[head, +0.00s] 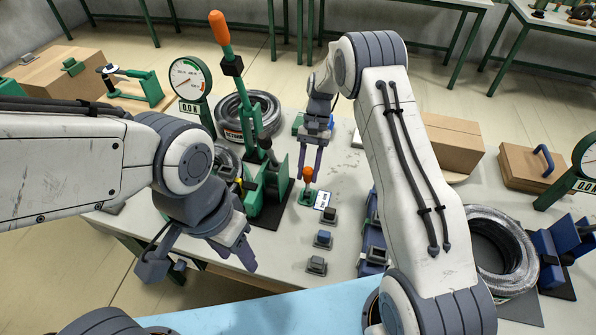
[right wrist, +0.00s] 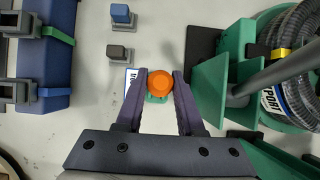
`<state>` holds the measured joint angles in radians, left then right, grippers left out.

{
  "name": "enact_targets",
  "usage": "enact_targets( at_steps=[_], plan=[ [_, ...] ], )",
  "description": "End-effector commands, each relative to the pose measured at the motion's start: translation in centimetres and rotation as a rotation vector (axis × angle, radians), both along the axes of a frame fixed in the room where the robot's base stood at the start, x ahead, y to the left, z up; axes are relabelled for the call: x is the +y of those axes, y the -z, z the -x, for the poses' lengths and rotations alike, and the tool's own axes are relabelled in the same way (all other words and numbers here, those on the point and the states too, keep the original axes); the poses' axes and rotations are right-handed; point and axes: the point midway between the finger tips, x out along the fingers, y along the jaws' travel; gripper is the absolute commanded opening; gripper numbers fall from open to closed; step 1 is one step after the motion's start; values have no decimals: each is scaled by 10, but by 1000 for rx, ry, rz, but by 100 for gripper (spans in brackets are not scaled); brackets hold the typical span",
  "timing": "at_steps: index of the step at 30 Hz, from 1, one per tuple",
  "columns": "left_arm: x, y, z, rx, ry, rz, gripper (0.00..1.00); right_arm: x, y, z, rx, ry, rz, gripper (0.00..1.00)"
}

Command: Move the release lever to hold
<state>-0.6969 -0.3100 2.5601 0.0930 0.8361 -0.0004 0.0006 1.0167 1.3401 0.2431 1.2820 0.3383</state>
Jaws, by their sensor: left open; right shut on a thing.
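The release lever (head: 308,175) is a short lever with an orange knob on a green base, with a small white label beside it. In the right wrist view its orange knob (right wrist: 159,82) sits between the fingers. My right gripper (head: 310,172) points down and is shut on this knob; it also shows in the right wrist view (right wrist: 160,76). The lever's shaft and its exact tilt are hidden under the knob. My left gripper (head: 203,265) is open and empty at the front left, apart from the lever.
A tall green press with an orange-tipped handle (head: 219,28) stands left of the release lever. A dark hose coil (head: 265,112) and a dial gauge (head: 187,77) are behind it. Small blocks (head: 323,238) lie in front of the lever. Another coil (head: 520,250) is at right.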

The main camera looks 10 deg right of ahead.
Motion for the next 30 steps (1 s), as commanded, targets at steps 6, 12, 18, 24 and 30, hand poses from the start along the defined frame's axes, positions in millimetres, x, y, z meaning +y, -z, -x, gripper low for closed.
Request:
enact_targets(
  at_steps=[6, 12, 18, 24, 30],
  plan=[
    [0, -1, 0, 0, 0, 0, 50, -7, 0, -3, -14, 5, 5, 0],
    [0, -1, 0, 0, 0, 0, 50, -10, 1, -3, -17, 9, 5, 0],
    [0, -1, 0, 0, 0, 0, 50, -12, 0, -3, -18, 11, 5, 0],
    [0, -1, 0, 0, 0, 0, 50, -12, 0, -3, -16, 11, 5, 65],
    [0, -1, 0, 0, 0, 0, 50, -10, 1, -2, -9, 9, 4, 65]
  ],
)
